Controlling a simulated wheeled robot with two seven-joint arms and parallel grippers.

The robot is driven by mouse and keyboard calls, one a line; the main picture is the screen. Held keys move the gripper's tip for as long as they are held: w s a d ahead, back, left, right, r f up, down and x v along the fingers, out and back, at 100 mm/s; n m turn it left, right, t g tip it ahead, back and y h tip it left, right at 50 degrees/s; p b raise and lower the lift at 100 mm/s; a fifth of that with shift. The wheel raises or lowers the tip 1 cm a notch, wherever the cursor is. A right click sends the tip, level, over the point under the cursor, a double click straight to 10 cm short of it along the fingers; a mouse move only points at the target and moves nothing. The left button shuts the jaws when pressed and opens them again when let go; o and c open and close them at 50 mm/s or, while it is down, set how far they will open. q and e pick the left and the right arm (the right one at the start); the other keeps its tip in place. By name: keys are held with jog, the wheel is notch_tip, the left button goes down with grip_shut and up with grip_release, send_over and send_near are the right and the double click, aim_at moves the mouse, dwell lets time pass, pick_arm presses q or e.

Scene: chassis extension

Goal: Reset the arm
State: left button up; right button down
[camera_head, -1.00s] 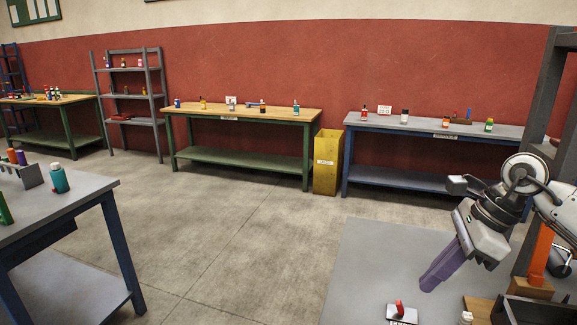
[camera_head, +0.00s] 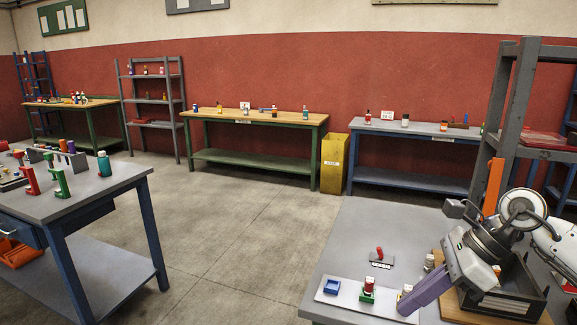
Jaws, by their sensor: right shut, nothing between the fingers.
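My right arm comes in from the right edge. Its right gripper (camera_head: 412,302) has purple fingers that are closed together with nothing between them. The fingers point down and to the left, in front of a small white-capped bottle (camera_head: 406,291) near the right end of a pale tray (camera_head: 340,301). I cannot tell whether the fingertips touch anything. My left gripper is not in view.
The grey table (camera_head: 385,225) also holds a red-handled stamp (camera_head: 380,258) and a black box (camera_head: 512,297) beneath my arm. A grey rack (camera_head: 510,110) stands behind it. Bare floor (camera_head: 230,230) separates it from the left table (camera_head: 110,187).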

jog(key=s+a+m+t+y, duration=0.2)
jog(key=a+m+y, duration=0.4)
jog(key=a, duration=0.3)
jog(key=s+a+m+t+y, duration=0.25)
jog(key=a+m+y, duration=0.35)
jog(key=a, duration=0.3)
jog(key=d+f+m+t+h, duration=0.45)
jog(key=f+m, duration=0.25)
jog(key=m, duration=0.5)
jog(key=d+f+m+t+h, duration=0.3)
jog(key=f+m+t+h, duration=0.3)
jog(key=m, duration=0.6)
jog(key=s+d+f+m+g+h, duration=0.2)
jog(key=s+f+m, duration=0.4)
jog(key=s+f, duration=0.3)
jog(key=s+d+f+m+g+h, duration=0.3)
jog(key=s+f+m+g, duration=0.2)
jog(key=s+f, duration=0.5)
jog(key=shift+f+m+g+h, duration=0.3)
jog(key=shift+f+m+h, duration=0.1)
jog(key=shift+f, duration=0.2)
